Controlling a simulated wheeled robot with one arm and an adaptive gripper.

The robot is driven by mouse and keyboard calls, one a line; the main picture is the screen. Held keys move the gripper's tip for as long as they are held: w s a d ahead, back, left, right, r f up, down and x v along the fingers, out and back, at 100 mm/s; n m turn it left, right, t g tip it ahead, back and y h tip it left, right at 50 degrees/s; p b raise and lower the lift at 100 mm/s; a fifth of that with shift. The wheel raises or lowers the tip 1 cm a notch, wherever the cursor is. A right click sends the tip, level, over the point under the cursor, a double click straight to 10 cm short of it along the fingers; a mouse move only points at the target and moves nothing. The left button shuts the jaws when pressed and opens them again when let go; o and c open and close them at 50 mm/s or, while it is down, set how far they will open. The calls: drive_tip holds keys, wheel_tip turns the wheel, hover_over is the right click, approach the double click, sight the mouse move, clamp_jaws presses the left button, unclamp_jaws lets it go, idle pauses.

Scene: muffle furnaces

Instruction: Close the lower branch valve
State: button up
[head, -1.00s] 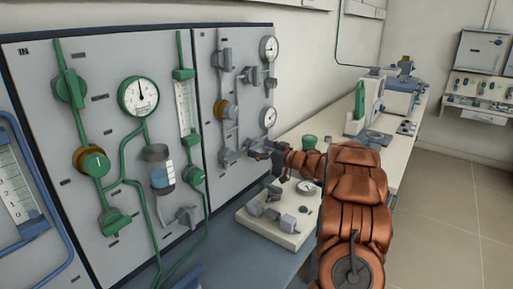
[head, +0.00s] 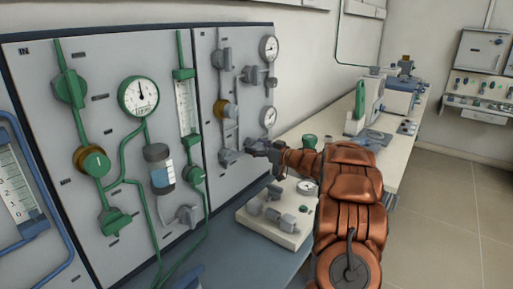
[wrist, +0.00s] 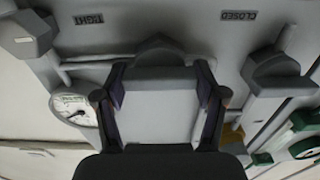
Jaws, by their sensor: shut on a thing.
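The lower branch valve's grey block-shaped handle (wrist: 160,108) fills the middle of the wrist view. My gripper (wrist: 161,90) has one finger on each side of it and is shut on it. In the head view my gripper (head: 259,149) is at the lower right of the right-hand grey panel (head: 206,105), below the lower gauge (head: 268,118). The gripper and wrist hide most of the valve there. A "CLOSED" label (wrist: 239,15) and a "TIGHT" label (wrist: 89,19) show upside down in the wrist view.
A pale block with fittings (head: 270,228) stands on the bench below my arm. Green piping (head: 80,125) runs on the left panel.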

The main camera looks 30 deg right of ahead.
drive_tip(key=shift+c, duration=0.3)
drive_tip(key=shift+n+b, duration=0.3)
drive_tip(key=shift+n, duration=0.1)
drive_tip(key=n+b, duration=0.2)
drive_tip(key=n, duration=0.1)
drive_tip(key=shift+f, duration=0.1)
drive_tip(key=n+b, duration=0.4)
drive_tip(key=n, duration=0.1)
drive_tip(key=shift+a+f+b, duration=0.1)
drive_tip(key=shift+f+b, duration=0.1)
drive_tip(key=shift+b, duration=0.2)
drive_tip(key=n+b, duration=0.6)
drive_tip(key=n, duration=0.1)
drive_tip(key=shift+n+b, duration=1)
drive_tip(key=shift+b, duration=0.05)
drive_tip(key=shift+a+r, duration=0.1)
